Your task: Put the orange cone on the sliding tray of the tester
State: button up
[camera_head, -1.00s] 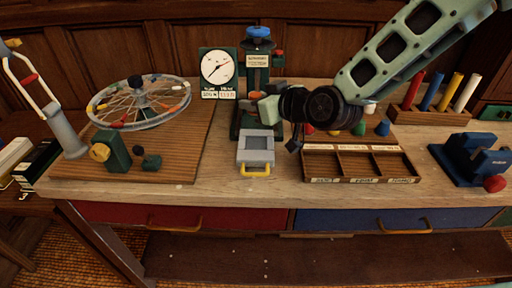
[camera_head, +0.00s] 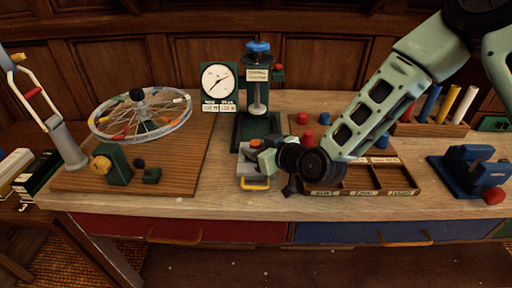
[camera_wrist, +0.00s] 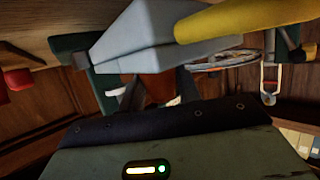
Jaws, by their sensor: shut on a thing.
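The tester (camera_head: 257,75) is a dark green stand with a blue knob on top, near the middle of the bench. Its grey sliding tray (camera_head: 247,171) sticks out at the front, with a yellow handle (camera_head: 255,185). My gripper (camera_head: 259,148) is over the tray, shut on the orange cone (camera_head: 256,142). My gripper partly hides the cone and the tray. In the wrist view, the cone (camera_wrist: 157,88) is between the fingers, close to the grey tray (camera_wrist: 150,40) and the yellow handle (camera_wrist: 215,20). I cannot tell whether the cone touches the tray.
A white dial gauge (camera_head: 216,80) stands left of the tester. A spoked wheel (camera_head: 140,115) lies on a wooden board at left. A blue fixture (camera_head: 470,165) is at right.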

jog(key=o, duration=1)
jog(key=shift+s, duration=0.1)
jog(key=s+d+r+g+h, duration=0.3)
jog(key=s+d+r, duration=0.1)
jog(key=s, duration=0.6)
jog(key=s+d+r+g+h+p, duration=0.1)
jog(key=s+d+r+g+h, duration=0.2)
jog(key=s, duration=0.7)
jog(key=s+d+r+g+h+p, duration=0.1)
jog(key=s+d+r+g, duration=0.3)
jog(key=s, duration=0.6)
jog(key=d+h, duration=0.1)
jog(key=d, duration=0.1)
jog(key=shift+s+d+r+m+h, duration=0.25)
jog(key=shift+d+r+m+h, duration=0.1)
jog(key=shift+r+m+h, duration=0.05)
